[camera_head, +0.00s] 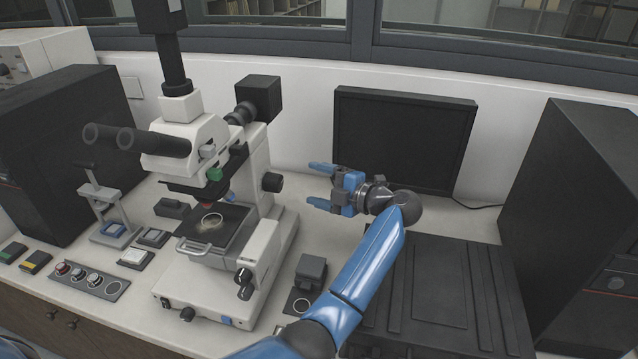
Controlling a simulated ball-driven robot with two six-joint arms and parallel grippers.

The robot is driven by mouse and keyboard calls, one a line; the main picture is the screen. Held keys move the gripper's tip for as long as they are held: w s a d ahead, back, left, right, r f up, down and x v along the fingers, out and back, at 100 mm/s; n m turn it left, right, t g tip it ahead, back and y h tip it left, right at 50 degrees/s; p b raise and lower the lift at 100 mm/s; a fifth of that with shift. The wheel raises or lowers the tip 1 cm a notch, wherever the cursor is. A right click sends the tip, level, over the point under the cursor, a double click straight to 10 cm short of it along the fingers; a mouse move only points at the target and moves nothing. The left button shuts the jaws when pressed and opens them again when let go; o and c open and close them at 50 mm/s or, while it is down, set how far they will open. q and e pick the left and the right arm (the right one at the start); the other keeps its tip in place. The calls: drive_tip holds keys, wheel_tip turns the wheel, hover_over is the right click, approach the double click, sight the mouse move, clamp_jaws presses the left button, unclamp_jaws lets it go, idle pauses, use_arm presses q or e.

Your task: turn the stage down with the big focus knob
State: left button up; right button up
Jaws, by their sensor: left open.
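The white microscope (262,255) stands left of centre. Its dark stage (231,230) carries a round sample (209,222) beneath the objectives. A dark round knob (272,182) sticks out of the right side of the upright column. Smaller dark knobs (243,284) sit lower on the base's right side. I cannot tell for sure which is the big focus knob. My left gripper (319,186) is open and empty, its fingers pointing left toward the column knob, apart from it with a gap. My right gripper is not in view.
A dark monitor (402,138) stands behind my left gripper. A small grey block (311,271) sits right of the microscope base. A black slatted box (445,285) lies at the lower right, and a tall black cabinet (585,190) stands beyond it. Small mounting tools stand at left.

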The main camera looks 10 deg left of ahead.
sight(281, 184)
use_arm(q)
drive_tip(key=shift+a+f, duration=0.1)
drive_tip(key=w+a+f+m+g+y+b, duration=0.1)
drive_tip(key=a+m+b, duration=0.1)
drive_tip(key=m+b, duration=0.1)
drive_tip(key=w+a+f+m+g+b, duration=0.2)
drive_tip(key=m, duration=0.3)
drive_tip(key=w+a+f+m+g+y+b, duration=0.1)
drive_tip(key=a+m+b, duration=0.1)
drive_tip(key=m+b, duration=0.1)
drive_tip(key=shift+w+f+m+g+y+b, duration=0.15)
drive_tip(key=shift+f+m+g+y+b, duration=0.2)
drive_tip(key=shift+m, duration=0.25)
drive_tip(key=a+p, duration=0.1)
drive_tip(key=a, duration=0.1)
drive_tip(key=a+p, duration=0.1)
drive_tip(key=a, duration=0.2)
drive_tip(key=shift+w+f, duration=0.1)
drive_tip(key=shift+w, duration=0.1)
drive_tip(key=shift+a, duration=0.55)
